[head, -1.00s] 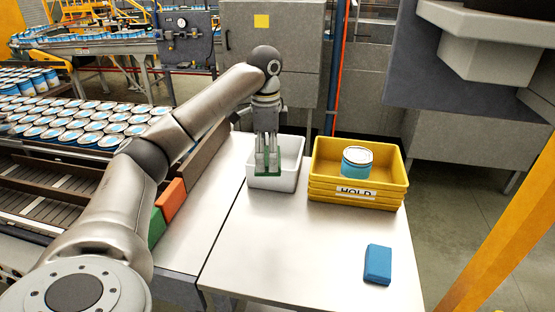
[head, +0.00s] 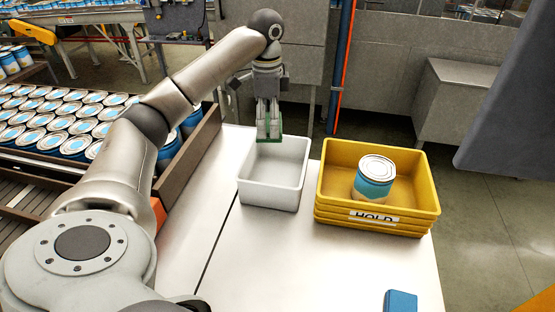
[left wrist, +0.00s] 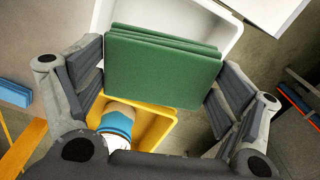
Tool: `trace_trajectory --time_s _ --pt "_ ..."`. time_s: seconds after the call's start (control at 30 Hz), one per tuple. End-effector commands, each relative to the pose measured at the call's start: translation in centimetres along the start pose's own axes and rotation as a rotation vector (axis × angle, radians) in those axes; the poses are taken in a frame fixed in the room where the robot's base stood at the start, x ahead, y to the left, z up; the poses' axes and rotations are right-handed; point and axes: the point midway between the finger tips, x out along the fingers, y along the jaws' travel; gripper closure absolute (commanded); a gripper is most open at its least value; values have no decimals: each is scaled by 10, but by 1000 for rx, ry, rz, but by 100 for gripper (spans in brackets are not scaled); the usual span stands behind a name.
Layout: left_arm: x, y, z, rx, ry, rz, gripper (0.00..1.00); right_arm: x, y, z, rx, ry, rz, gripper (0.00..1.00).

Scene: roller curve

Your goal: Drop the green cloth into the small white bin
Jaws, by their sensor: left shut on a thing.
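My left gripper (head: 268,132) is shut on the folded green cloth (head: 270,140), pointing down. In the head view the cloth overlaps the far rim of the small white bin (head: 268,195), whose visible floor is empty. In the left wrist view the green cloth (left wrist: 163,68) lies between both finger pads of the gripper (left wrist: 160,85). The white bin (left wrist: 222,35) shows behind the cloth there and is partly hidden by it. The cloth's exact height over the bin is hard to tell. My right gripper is not in view.
A yellow HOLD tote (head: 335,212) with a blue-and-white can (head: 374,180) stands right of the white bin. A blue block (head: 400,301) lies at the table's near right. Several cans fill the conveyor (head: 60,125) on the left.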

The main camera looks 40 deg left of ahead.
Motion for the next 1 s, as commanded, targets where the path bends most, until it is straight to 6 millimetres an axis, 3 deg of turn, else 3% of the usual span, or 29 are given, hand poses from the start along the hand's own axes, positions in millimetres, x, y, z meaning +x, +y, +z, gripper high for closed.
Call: trace_trajectory --time_s 0.1,0.23,0.33,0.57,0.73,0.77,0.8,0.87,1.0 --pt "17 1 0 1 -3 2 34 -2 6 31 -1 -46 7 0" --pt "30 0 1 0 -3 1 34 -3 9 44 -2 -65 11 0" --pt "38 0 1 0 -3 1 34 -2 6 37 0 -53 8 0" --pt "45 0 0 0 -1 0 34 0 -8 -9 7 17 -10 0" --pt "45 0 0 0 -1 0 34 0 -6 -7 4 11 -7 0" --pt "45 0 0 0 -1 0 10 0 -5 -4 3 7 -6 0" --pt "45 0 0 0 -1 0 5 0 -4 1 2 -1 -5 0" --pt "45 0 0 0 -1 0 0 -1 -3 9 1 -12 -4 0" --pt "45 0 0 0 -1 0 0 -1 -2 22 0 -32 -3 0"
